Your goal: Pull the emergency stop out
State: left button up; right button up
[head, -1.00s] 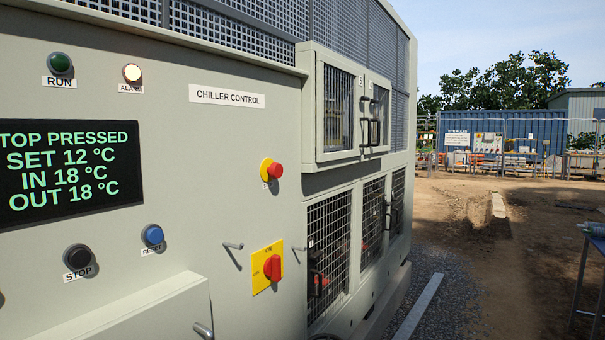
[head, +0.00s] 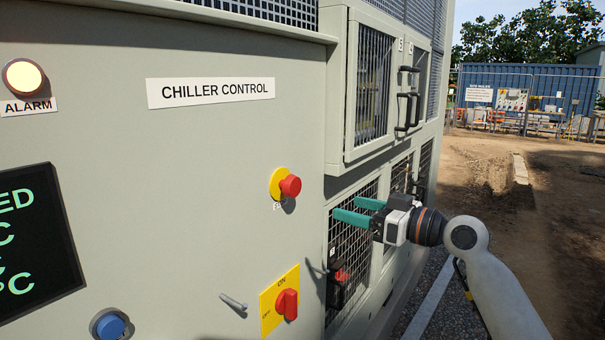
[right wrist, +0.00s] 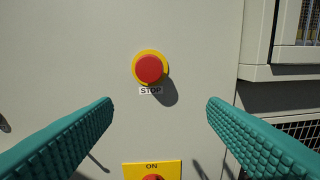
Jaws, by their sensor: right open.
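The emergency stop is a red mushroom button (head: 290,186) on a yellow round base, on the grey chiller control panel (head: 190,140). In the right wrist view the red button (right wrist: 149,69) sits above a STOP label, ahead of and between the two fingers. My right gripper (head: 354,208) is in front of the panel, to the right of the button, with its teal fingers pointing toward the panel. It is open and empty, apart from the button; its fingers (right wrist: 160,108) are spread wide in the right wrist view. My left gripper is not in view.
A red rotary switch (head: 287,304) on a yellow plate sits below the button, with a small metal handle (head: 233,302) to its left. A blue reset button (head: 110,325) is lower left. The alarm lamp (head: 23,76) is lit. Mesh doors (head: 372,88) with black handles stand right.

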aim_at(296, 185)
jog(key=shift+n+g+y, duration=0.3)
jog(key=shift+n+y, duration=0.1)
jog(key=shift+n, duration=0.1)
jog(key=w+a+r+p, duration=0.1)
jog(key=a, duration=0.2)
jog(key=w+a+r+p, duration=0.1)
jog(key=w+a+p, duration=0.1)
jog(key=a, duration=0.1)
jog(key=w+a+p, duration=0.1)
jog(key=w+a, duration=0.1)
jog(key=a, duration=0.1)
jog(key=shift+w+a+r+p, duration=0.2)
jog(key=shift+a+r+p, duration=0.05)
jog(key=shift+r+p, duration=0.15)
jog(key=shift+w+a+f, duration=0.15)
jog(key=shift+w+a, duration=0.25)
jog(key=shift+a, duration=0.1)
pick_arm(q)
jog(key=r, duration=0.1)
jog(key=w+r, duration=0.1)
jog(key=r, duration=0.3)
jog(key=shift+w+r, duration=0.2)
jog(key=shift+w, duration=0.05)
pick_arm(e)
jog(key=shift+c, duration=0.6)
